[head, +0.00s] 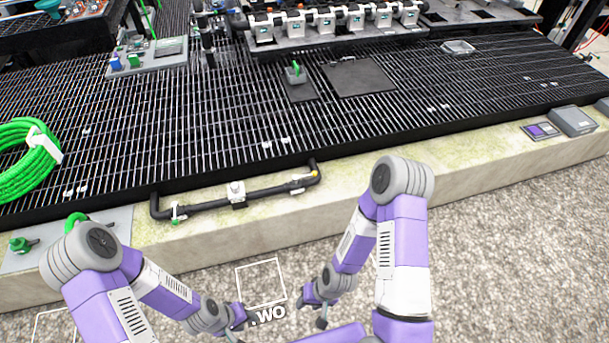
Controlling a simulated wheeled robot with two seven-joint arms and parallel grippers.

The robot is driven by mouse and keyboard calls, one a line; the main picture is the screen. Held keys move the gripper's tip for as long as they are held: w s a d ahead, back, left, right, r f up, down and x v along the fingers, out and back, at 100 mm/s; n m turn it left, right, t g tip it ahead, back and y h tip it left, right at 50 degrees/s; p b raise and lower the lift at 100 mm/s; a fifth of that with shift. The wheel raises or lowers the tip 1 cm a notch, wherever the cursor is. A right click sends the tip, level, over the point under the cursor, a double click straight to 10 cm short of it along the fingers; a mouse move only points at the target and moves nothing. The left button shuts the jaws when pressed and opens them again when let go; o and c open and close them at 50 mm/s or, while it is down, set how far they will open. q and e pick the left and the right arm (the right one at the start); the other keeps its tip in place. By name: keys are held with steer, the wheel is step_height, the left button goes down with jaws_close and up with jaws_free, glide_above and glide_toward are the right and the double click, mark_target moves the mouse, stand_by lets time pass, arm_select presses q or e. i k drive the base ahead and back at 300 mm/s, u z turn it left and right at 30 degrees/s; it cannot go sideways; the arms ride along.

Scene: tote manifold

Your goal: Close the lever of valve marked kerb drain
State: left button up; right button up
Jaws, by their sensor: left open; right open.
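A black pipe (268,193) with bent ends runs along the front of the pale stone kerb. A small light-coloured valve (236,189) sits mid-pipe; its lever position and any marking are too small to make out. Tags hang on the pipe, one white and green (177,212) at its left and one pale (297,184) at its right. I cannot read which valve is kerb drain. My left gripper (238,317) and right gripper (318,308) are both open and empty, low over the gravel in front of the kerb, apart from the pipe.
A row of white-bodied valves (325,22) stands on a grey plate at the back. A green hose coil (27,160) lies at the left. A green-handled fitting (295,73) stands on the black grating. A grey box (573,121) sits on the right kerb.

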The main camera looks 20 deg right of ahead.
mark_target(295, 177)
steer(key=u, duration=0.15)
steer(key=k, duration=0.35)
steer(key=z, duration=0.75)
steer(key=i, duration=1.4)
steer(key=u, duration=0.7)
steer(key=i, duration=0.45)
steer(key=u, duration=0.35)
